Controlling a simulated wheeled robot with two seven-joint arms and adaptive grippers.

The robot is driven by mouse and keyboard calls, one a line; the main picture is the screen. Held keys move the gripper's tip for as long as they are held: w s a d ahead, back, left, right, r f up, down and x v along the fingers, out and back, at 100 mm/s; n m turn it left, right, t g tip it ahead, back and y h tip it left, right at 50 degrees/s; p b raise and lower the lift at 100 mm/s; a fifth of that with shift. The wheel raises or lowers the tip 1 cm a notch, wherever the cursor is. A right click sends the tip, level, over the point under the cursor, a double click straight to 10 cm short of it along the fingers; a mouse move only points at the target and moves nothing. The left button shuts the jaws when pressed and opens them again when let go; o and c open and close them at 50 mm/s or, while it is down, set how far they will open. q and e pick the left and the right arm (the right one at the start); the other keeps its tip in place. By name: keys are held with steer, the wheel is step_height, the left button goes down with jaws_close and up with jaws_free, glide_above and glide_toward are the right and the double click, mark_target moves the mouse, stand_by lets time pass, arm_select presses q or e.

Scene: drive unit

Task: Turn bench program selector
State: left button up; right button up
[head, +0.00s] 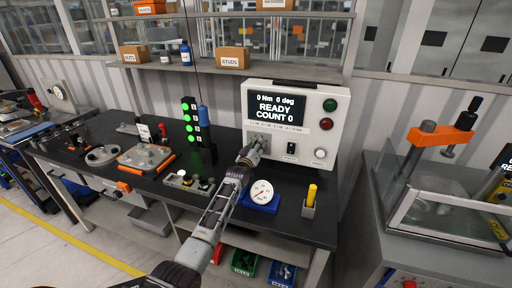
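The white bench control box (315,118) stands at the back right of the black bench. Its display (276,108) reads "0 Nm 0 deg", "READY", "COUNT 0". A row of small print runs below the display. My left gripper (256,146) is at the lower left of the box's front, below that print, and covers what is there. If the program selector is at that spot, it is hidden. I cannot tell whether the fingers are open or shut, or touch anything. A dark switch (291,148) and a round pale knob (320,154) are to its right. My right gripper is not in view.
A green button (330,105) and a red button (326,124) are on the box's right side. A dial gauge (262,191) on a blue base and a yellow-handled tool (311,195) stand in front. A green-lit stack (190,120) is to the left. A shelf (225,67) runs above.

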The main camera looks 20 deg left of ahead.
arm_select(q)
steer(key=shift+f, duration=0.2)
steer(key=o, duration=0.8)
steer(key=shift+c, duration=0.2)
steer(key=shift+o, duration=1.4)
steer(key=shift+r, duration=0.1)
steer(key=shift+s, duration=0.25)
steer(key=s, duration=1.1)
steer(key=shift+s+a, duration=0.15)
steer(key=shift+s, duration=0.1)
steer(key=shift+s, duration=0.1)
